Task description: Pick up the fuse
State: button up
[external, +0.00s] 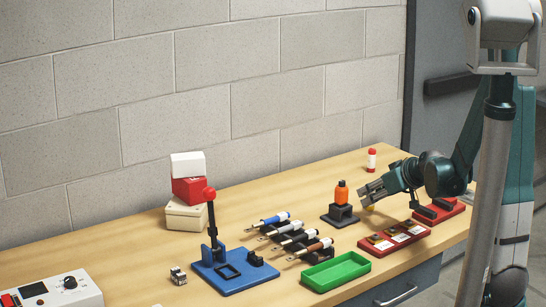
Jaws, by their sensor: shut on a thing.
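My gripper (368,196) is at the right side of the bench in the external view, reaching in from the right and pointing left. It is shut on a small yellowish piece, taken as the fuse (369,207), which shows only in part at the fingertips. The fingers hide the rest of it, and its shape is too small to make out. The gripper is just right of the orange bottle and above the bench, behind the red tray.
The orange bottle (341,193) stands in a dark holder. A red tray (372,248) with several small parts lies in front. A red-and-white cylinder (371,160) stands behind.

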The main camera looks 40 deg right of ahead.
jog(key=shift+r+p, duration=1.2)
jog(key=shift+r, duration=2.9)
jog(key=shift+r, duration=0.15)
